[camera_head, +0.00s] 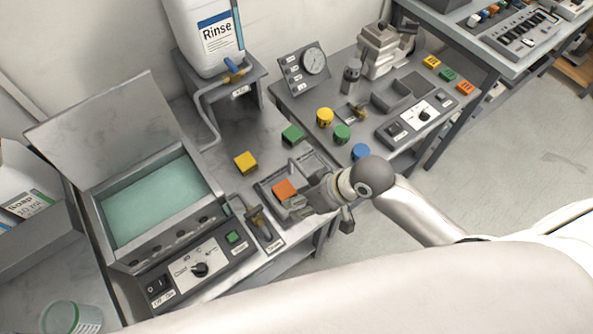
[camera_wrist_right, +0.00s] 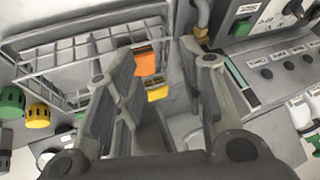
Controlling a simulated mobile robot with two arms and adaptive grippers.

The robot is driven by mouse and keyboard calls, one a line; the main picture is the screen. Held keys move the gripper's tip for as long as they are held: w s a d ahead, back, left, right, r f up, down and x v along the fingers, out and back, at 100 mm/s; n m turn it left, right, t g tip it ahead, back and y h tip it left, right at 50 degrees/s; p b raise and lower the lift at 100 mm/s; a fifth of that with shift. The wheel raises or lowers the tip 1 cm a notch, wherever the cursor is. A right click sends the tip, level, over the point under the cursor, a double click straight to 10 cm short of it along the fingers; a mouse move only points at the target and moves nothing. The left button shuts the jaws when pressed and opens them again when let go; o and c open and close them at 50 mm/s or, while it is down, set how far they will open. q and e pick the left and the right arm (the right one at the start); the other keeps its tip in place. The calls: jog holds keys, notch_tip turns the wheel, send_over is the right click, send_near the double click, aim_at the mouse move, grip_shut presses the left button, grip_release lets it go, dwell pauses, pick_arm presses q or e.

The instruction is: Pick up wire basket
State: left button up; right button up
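The wire basket (camera_head: 264,190) is on the bench right of the open-lidded basin in the head view, partly hidden by my right gripper. In the right wrist view the basket (camera_wrist_right: 85,38) fills the upper left as a grey wire frame. My right gripper (camera_head: 308,193) reaches over the basket's near side. In the wrist view its two fingers (camera_wrist_right: 160,72) are spread apart, the left one overlapping the basket's right end. I cannot tell whether it touches the wire. An orange block (camera_head: 284,189) shows beside the fingertips. My left gripper is not in view.
An open basin (camera_head: 150,200) with a control panel (camera_head: 200,268) stands left. A yellow block (camera_head: 246,162) and green block (camera_head: 292,134) lie behind the basket. A Rinse container (camera_head: 210,40) stands on a raised stand. Yellow, green and blue knobs are at right.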

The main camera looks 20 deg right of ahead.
aim_at(302, 168)
jog(key=shift+g+y, duration=0.7)
jog(key=w+d+r, duration=0.2)
jog(key=w, duration=0.1)
jog(key=shift+w+d+r, duration=0.25)
jog(key=shift+d+r, duration=0.1)
jog(key=w+d+r+m, duration=0.3)
jog(key=w+d, duration=0.1)
jog(key=d, duration=0.2)
jog(key=shift+y, duration=0.3)
jog(key=x, duration=0.1)
jog(key=p+x, duration=0.1)
jog(key=x, duration=0.3)
jog(key=shift+w+a+r, duration=0.1)
jog(key=shift+w+r, duration=0.1)
jog(key=shift+w, duration=0.05)
jog(key=shift+a+f+p, duration=0.35)
jog(key=shift+f+p, duration=0.15)
jog(key=shift+p, duration=0.15)
jog(key=p+x, duration=0.1)
jog(key=x, duration=0.2)
jog(key=shift+f, duration=0.25)
jog(key=shift+a+f, duration=0.2)
jog(key=shift+f, duration=0.25)
grip_shut()
jog(key=shift+r, duration=0.1)
